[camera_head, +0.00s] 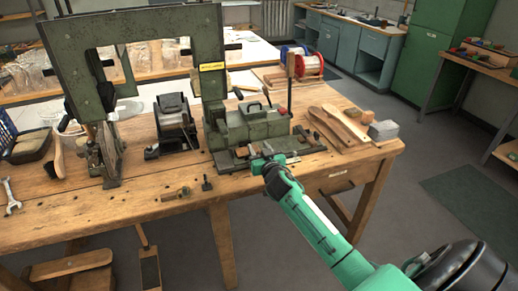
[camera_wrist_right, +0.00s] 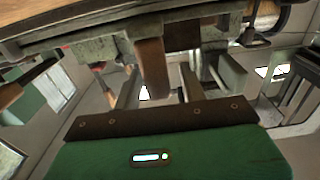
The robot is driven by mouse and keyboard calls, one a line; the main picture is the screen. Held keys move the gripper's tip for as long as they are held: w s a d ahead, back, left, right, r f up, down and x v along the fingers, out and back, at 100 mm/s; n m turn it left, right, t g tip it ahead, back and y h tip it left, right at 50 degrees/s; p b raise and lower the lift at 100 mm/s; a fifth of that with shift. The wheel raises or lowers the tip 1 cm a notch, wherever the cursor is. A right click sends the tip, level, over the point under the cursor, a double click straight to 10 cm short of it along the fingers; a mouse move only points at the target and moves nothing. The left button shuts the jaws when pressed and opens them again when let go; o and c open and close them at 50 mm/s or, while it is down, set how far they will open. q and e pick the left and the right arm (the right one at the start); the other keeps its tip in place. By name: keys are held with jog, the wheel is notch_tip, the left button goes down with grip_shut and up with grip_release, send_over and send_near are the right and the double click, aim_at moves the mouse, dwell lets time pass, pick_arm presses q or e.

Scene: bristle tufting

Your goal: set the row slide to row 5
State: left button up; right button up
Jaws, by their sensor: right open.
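The green-grey tufting machine (camera_head: 240,126) stands on the wooden bench, with a low dark slide bed (camera_head: 228,160) along its front. I take this bed to be the row slide; its row marks are too small to read. My right gripper (camera_head: 262,155) is at the front of this bed, open. In the right wrist view, my right gripper (camera_wrist_right: 158,82) shows its two fingers apart, with a brown upright piece (camera_wrist_right: 151,68) appearing between them. I cannot tell whether the fingers touch it. My left gripper is not in view.
The wooden bench (camera_head: 120,218) has small tools near its front edge and a wrench (camera_head: 11,195) at the left. Wooden strips (camera_head: 345,125) and a grey block (camera_head: 383,130) lie to the right of the machine. A tall green frame (camera_head: 130,27) rises at the left.

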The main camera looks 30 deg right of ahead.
jog(key=shift+w, duration=0.1)
